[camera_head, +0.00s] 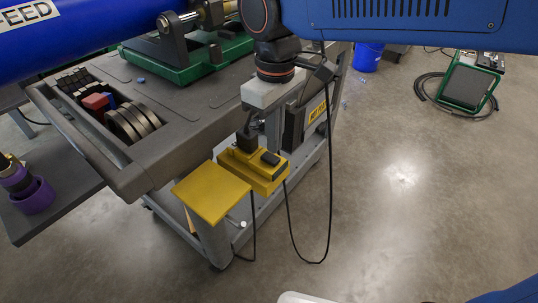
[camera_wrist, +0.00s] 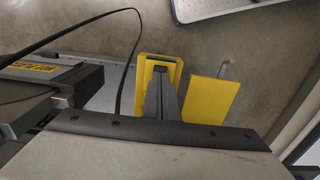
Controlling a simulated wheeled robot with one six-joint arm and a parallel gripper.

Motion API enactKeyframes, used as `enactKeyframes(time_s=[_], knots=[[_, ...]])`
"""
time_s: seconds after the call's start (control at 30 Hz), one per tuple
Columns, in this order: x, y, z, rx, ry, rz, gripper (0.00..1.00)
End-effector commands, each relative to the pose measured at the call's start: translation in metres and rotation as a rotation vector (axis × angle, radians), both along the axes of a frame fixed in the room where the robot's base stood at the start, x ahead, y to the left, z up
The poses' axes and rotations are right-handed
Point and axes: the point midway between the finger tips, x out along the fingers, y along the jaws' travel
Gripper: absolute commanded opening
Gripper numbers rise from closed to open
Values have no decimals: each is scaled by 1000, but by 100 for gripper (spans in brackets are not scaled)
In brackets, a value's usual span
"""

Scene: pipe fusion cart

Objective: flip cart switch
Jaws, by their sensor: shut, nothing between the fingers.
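The cart's yellow switch box (camera_head: 262,176) is mounted low at the near end of the grey cart (camera_head: 150,180). A black switch part (camera_head: 270,158) sits on its top face. My gripper (camera_head: 247,143) points down just above the box, its fingers together and empty. I cannot tell whether the fingertips touch the box. In the wrist view the shut fingers (camera_wrist: 160,75) lie over the yellow box (camera_wrist: 145,72) and hide its middle, so the switch's position cannot be made out.
A yellow square plate (camera_head: 212,191) stands beside the box and also shows in the wrist view (camera_wrist: 209,100). A black cable (camera_head: 329,190) hangs beside the box. A tray with black rings (camera_head: 132,122) is on the cart top.

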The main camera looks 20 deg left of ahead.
Motion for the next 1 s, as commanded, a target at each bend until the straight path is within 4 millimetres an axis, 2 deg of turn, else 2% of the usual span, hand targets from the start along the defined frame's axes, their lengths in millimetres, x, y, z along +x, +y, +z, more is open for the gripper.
enactKeyframes(time_s=[0.6, 1.0], knots=[[0, 0, 38, 0, 0, 0, 0], [0, 0, 41, 0, 0, 0, 0]])
